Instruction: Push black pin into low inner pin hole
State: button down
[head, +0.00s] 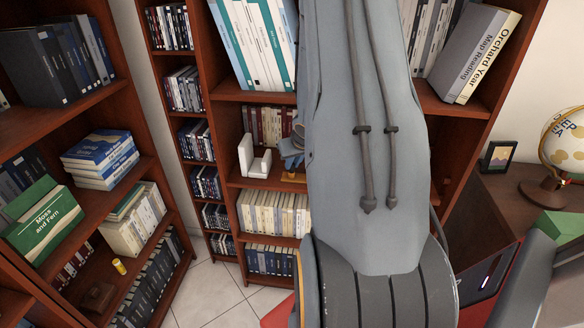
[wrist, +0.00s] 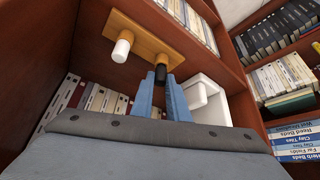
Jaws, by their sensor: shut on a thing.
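The orange-brown wooden pin board (wrist: 148,36) is at the top middle of the wrist view. A white-ended pin (wrist: 122,46) sticks out from its left part. The black pin (wrist: 160,72) is at the board's lower right edge, between the tips of my gripper (wrist: 161,80). My gripper's blue fingers are shut on it. The pin's far end meets the board in the picture; I cannot tell how deep it sits. In the head view, my gripper (head: 291,153) is partly hidden behind my arm, just above a visible bit of the board (head: 293,177).
A white angular bookend (wrist: 207,100) stands close to the right of my fingers; it also shows in the head view (head: 253,160). Shelf boards and rows of books (head: 273,213) surround the spot. A bookcase (head: 95,210) stands at left, with tiled floor (head: 215,290) between.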

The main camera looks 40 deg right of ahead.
jog(key=shift+r+p, duration=2.2)
jog(key=shift+p, duration=0.35)
